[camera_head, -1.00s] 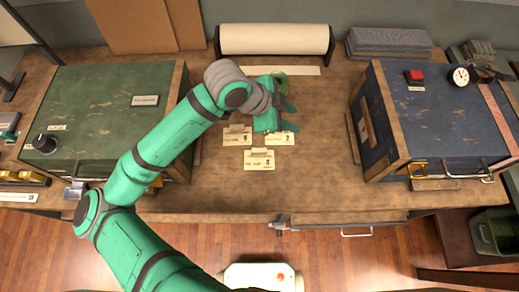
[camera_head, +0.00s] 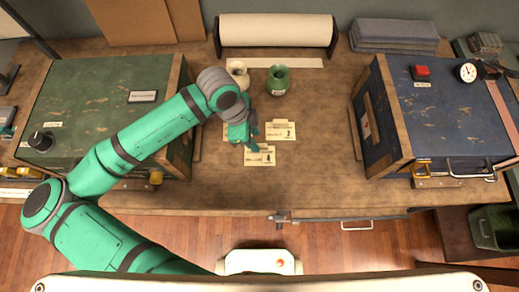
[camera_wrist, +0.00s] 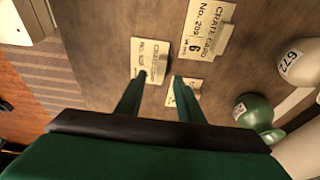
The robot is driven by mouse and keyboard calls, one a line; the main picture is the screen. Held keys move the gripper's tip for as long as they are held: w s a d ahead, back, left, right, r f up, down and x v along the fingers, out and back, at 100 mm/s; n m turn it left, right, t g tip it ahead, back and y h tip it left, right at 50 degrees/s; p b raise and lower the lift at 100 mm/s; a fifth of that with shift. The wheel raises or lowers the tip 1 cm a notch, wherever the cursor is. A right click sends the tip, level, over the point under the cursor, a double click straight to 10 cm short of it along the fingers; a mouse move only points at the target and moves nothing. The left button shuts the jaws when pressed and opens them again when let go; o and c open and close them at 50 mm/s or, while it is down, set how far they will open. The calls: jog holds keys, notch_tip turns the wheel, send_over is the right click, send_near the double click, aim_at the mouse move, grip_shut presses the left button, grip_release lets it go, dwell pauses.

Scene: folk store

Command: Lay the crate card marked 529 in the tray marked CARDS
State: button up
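Three crate cards lie flat on the bench: a left one (camera_wrist: 208,30), a front one (camera_head: 259,157) and a right one (camera_head: 282,130). The left card seems to read No. 209 in the wrist view; I cannot read the other numbers surely. My gripper (camera_head: 254,138) is low over the cards, open and empty. In the wrist view, one of its fingertips overlaps the front card (camera_wrist: 152,57) and the other overlaps the right card (camera_wrist: 184,92). I cannot tell whether they touch. I cannot make out a tray marked CARDS in any view.
A white jar (camera_head: 238,73) and a green jar (camera_head: 278,79) stand behind the cards, before a paper roll (camera_head: 276,31). A green cabinet (camera_head: 90,100) flanks the left and a blue cabinet (camera_head: 440,110) the right. The front bench middle is clear.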

aim_at(260, 145)
jog(key=x, duration=0.5)
jog(key=shift+w, duration=0.1)
jog(key=shift+c, duration=0.3)
grip_shut()
